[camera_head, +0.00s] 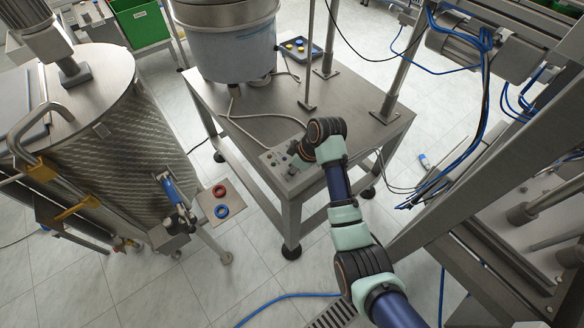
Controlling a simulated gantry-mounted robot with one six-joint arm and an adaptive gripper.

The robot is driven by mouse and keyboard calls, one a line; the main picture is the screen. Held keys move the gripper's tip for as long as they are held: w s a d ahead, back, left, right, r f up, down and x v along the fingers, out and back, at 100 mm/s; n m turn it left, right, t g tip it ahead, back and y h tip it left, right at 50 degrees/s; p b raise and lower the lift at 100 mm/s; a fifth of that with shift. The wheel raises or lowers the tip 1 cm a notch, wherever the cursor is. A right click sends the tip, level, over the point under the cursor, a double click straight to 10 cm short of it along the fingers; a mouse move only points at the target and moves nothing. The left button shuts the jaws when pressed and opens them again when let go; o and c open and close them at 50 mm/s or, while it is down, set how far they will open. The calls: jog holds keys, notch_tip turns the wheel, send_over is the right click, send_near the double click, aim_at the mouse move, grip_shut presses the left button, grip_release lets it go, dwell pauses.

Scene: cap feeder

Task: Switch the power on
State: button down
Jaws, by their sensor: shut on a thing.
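A small grey control box (272,160) with knobs and buttons sits at the front edge of the steel feeder table. My gripper (294,164) is at the right end of this box, low and touching or nearly touching its face. It is shut on a small control there, taken to be the power switch. My wrist hides most of the jaws and the switch itself, so the switch's position cannot be told. The bare left part of the box shows several small round controls.
The steel table (240,112) carries a large round bowl feeder (236,45), upright posts and a dark tray (300,48). A cable loops behind the box. A steel drum (115,130) stands left, beside a small plate (218,203) with red and blue rings. Frame and hoses crowd the right.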

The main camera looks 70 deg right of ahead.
jog(key=shift+r+p, duration=0.15)
jog(key=shift+p, duration=0.25)
jog(key=shift+a+r+m+h+p, duration=0.1)
jog(key=shift+r+m+h+p, duration=0.15)
jog(key=shift+m+p, duration=0.55)
jog(key=m+p, duration=0.1)
jog(key=p, duration=0.2)
jog(key=shift+a+h, duration=0.1)
jog(key=shift+h, duration=0.15)
jog(key=m+h+p, duration=0.1)
jog(key=m+p, duration=0.1)
jog(key=p, duration=0.2)
jog(key=shift+m+g, duration=0.3)
jog(key=shift+m, duration=0.1)
jog(key=m+p, duration=0.1)
jog(key=m+h+p, duration=0.1)
jog(key=m+p, duration=0.1)
jog(key=shift+w+a+f+g, duration=0.1)
jog(key=shift+w+f+g, duration=0.05)
jog(key=shift+g, duration=0.15)
jog(key=shift+f+m+g+h+p, duration=0.1)
jog(key=shift+m+g+h+p, duration=0.25)
jog(key=shift+m, duration=0.5)
jog(key=shift+f+m+g+h+p, duration=0.15)
jog(key=shift+m+p, duration=0.3)
jog(key=shift+m, duration=0.4)
jog(key=c, duration=0.8)
grip_release()
jog(key=shift+c, duration=0.2)
